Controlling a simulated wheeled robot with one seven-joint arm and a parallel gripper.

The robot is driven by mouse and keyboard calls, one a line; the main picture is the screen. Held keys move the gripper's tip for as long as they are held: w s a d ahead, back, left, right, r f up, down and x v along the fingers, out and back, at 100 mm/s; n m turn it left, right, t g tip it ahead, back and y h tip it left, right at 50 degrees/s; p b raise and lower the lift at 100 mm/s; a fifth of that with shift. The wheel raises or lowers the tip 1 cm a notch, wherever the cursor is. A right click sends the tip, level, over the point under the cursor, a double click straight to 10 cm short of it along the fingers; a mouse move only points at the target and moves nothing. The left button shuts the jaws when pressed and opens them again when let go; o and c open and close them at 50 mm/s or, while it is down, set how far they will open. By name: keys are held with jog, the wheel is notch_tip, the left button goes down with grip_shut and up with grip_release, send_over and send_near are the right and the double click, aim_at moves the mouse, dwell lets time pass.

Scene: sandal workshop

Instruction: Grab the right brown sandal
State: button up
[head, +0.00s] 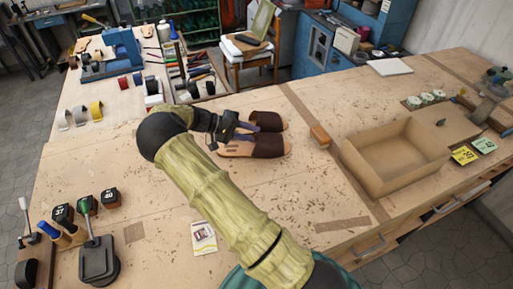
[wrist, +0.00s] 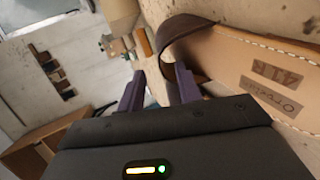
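Two sandals with dark brown straps and tan soles lie side by side on the bench in the head view, a nearer one (head: 270,146) and a farther one (head: 267,121). I cannot tell for certain which is the right one. My gripper (head: 242,132) is low at their left ends, partly hiding them. In the wrist view, my gripper's two purple fingers (wrist: 161,80) stand apart, with a gap between them. A sandal (wrist: 255,62) with stitched edge and printed insole is beside the right finger, its strap arching near the fingertips. Contact is unclear.
An open cardboard box (head: 390,181) stands to the right on the bench (head: 150,200). Tools and tape rolls fill the back left; black numbered blocks (head: 110,198) stand front left. Bare bench lies in front of the sandals.

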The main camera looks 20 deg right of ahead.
aim_at(265, 137)
jog(key=shift+s+d+f, duration=0.15)
jog(key=shift+d+f, duration=0.05)
jog(key=shift+d, duration=0.25)
jog(key=x, duration=0.5)
jog(key=shift+b, duration=0.3)
jog(key=shift+c, duration=0.2)
jog(key=shift+f, duration=0.1)
grip_shut()
jog(key=shift+s, duration=0.15)
jog(key=shift+a+f, duration=0.1)
jog(key=shift+f, duration=0.05)
dwell(0.8)
